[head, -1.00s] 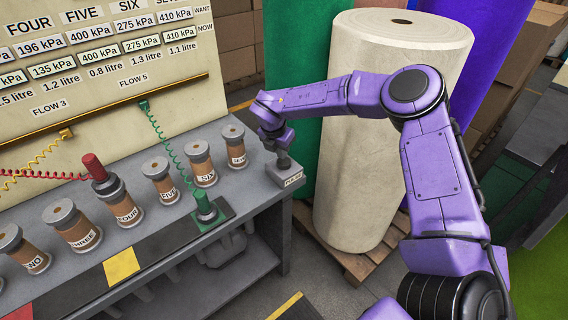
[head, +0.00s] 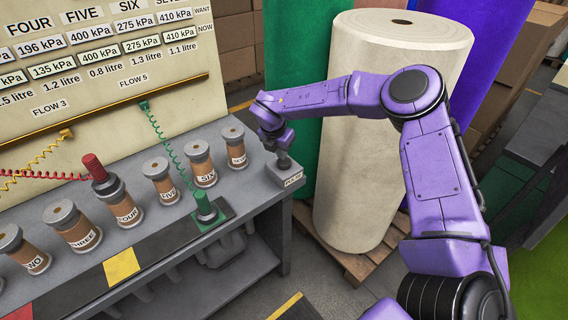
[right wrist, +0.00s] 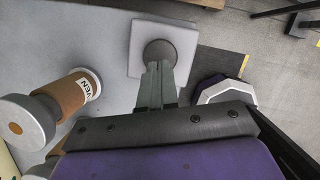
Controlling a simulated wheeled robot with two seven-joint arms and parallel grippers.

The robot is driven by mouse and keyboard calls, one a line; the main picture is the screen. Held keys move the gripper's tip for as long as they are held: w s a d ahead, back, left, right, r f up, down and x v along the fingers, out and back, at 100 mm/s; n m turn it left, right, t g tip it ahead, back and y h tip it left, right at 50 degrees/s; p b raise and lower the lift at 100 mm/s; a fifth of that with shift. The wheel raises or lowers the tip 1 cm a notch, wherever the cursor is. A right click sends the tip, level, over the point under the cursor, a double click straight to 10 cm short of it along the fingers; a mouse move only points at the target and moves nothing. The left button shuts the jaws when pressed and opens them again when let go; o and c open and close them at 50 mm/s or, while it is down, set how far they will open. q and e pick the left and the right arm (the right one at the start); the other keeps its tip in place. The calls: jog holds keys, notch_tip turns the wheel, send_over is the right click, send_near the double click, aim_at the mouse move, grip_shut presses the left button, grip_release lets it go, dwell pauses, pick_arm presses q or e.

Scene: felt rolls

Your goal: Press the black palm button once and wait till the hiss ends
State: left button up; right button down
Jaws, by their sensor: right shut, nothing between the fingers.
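The pulse block (head: 291,179), a small grey box with a label on its front, sits at the right end of the grey bench. Its dark round palm button is mostly covered by my right gripper (head: 283,160), which points down onto it. In the right wrist view, the block's pale square top (right wrist: 184,44) surrounds the dark round button (right wrist: 160,50). My right gripper's fingers (right wrist: 157,72) are shut together with nothing between them, and their tips are at the button. I cannot tell how far the button is pressed in. My left gripper is not in view.
Several labelled canisters stand along the bench, the SEVEN canister (head: 233,148) nearest the block. A green fitting (head: 204,207) on a coiled hose stands on a dark pad. A red fitting (head: 95,168) sits on the FOUR canister. A large cream roll (head: 370,150) stands behind my right arm.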

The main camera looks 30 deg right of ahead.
aim_at(282, 163)
jog(key=shift+f, duration=0.1)
dwell(0.4)
jog(key=shift+f+b, duration=1.5)
jog(key=shift+f, duration=0.05)
jog(key=shift+r+p, duration=1.95)
jog(key=shift+r, duration=1.25)
jog(key=b+v, duration=0.3)
jog(key=v, duration=0.7)
jog(key=shift+r, duration=0.25)
